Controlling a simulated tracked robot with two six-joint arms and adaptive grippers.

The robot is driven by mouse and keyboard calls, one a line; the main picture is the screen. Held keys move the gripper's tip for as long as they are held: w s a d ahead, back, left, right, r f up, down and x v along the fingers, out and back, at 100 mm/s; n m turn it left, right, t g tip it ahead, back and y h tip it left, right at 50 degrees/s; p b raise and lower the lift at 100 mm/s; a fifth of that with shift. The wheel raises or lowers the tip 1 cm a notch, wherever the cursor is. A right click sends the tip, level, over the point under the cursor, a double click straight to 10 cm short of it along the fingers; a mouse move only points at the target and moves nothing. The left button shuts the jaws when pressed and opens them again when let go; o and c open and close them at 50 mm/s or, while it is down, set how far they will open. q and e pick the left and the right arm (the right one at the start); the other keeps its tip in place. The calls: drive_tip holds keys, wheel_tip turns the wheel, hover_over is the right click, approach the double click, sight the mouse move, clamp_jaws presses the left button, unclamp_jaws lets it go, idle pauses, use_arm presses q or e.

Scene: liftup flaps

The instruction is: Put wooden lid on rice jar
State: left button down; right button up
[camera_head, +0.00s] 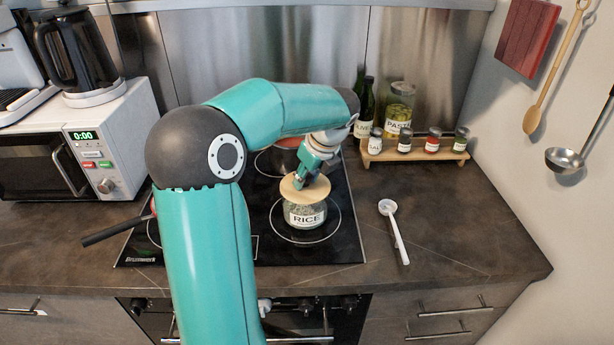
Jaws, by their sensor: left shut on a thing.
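The rice jar (305,216) is a glass jar with a white RICE label, standing upright on the right front ring of the black stove. The round, pale wooden lid (291,193) is at the jar's mouth, slightly tilted. I cannot tell whether it is fully seated or just above the rim. My left gripper (304,183) is over the lid, with its fingers shut on it from above. My left arm's teal links hide much of the stove's left part. My right gripper does not show.
A white spoon (394,230) lies on the counter right of the stove. A small wooden rack (415,154) with several spice jars stands at the back right, before a pasta jar (399,108). A dark pan handle (115,231) sticks out at left. The right counter is mostly clear.

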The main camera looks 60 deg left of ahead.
use_arm(q)
drive_tip(key=shift+f, duration=0.35)
idle(0.5)
drive_tip(key=c, duration=0.7)
unclamp_jaws()
drive_tip(key=o, duration=0.5)
drive_tip(key=shift+c, duration=0.2)
wheel_tip(320, 180, up, 7)
drive_tip(key=p, duration=0.7)
